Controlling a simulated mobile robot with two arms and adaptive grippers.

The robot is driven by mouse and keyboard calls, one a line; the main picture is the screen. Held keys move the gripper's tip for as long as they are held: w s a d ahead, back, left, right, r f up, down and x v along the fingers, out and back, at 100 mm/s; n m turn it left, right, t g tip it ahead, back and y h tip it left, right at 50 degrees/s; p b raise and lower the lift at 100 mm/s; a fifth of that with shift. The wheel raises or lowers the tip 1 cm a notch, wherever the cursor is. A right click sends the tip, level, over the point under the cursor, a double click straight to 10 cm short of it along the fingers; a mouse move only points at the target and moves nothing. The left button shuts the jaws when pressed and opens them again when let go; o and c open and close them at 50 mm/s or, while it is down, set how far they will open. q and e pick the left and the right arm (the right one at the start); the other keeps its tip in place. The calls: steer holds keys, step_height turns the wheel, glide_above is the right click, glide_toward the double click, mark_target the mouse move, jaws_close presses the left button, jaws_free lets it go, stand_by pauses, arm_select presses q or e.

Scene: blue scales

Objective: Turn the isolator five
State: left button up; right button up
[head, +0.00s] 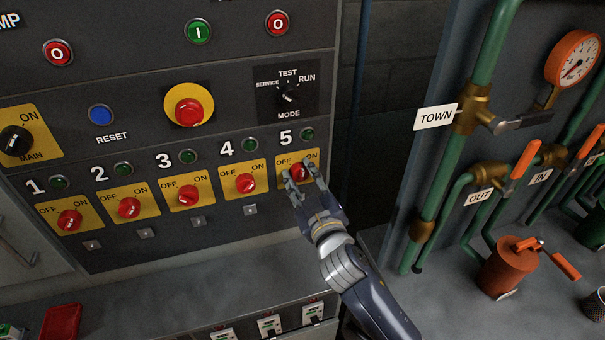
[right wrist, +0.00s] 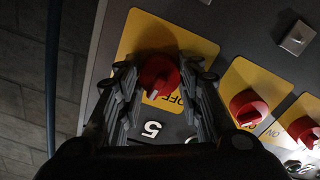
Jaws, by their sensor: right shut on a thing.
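The isolator five is a red rotary knob (head: 299,172) on a yellow OFF/ON plate (head: 284,160), below the number 5 at the right end of the row on the grey panel. My right gripper (head: 301,180) reaches it from below, with one finger on each side of the knob. In the right wrist view the red knob (right wrist: 159,76) sits between the fingertips of my right gripper (right wrist: 160,80), which are shut on it. The knob's exact setting is hard to read because the fingers partly hide it. My left gripper is not in view.
Isolators one to four, such as isolator four (head: 245,183), sit to the left. Above are the mode switch (head: 288,97) and a red emergency button (head: 189,111). Green pipes (head: 455,150) with orange-handled valves stand at the right. A grey ledge (head: 190,295) runs below the panel.

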steer(key=n+p, duration=0.1)
steer(key=n, duration=0.4)
steer(key=shift+r+n+p, duration=0.15)
steer(key=shift+n+p, duration=0.15)
steer(key=shift+p, duration=0.1)
steer(key=n+p, duration=0.1)
steer(key=n, duration=0.3)
steer(key=shift+n, duration=0.3)
steer(key=o, duration=1.1)
steer(key=shift+c, duration=0.2)
steer(key=shift+s+f, duration=0.2)
steer(key=v, duration=1.1)
steer(key=shift+s, duration=0.25)
steer(key=shift+d, duration=0.15)
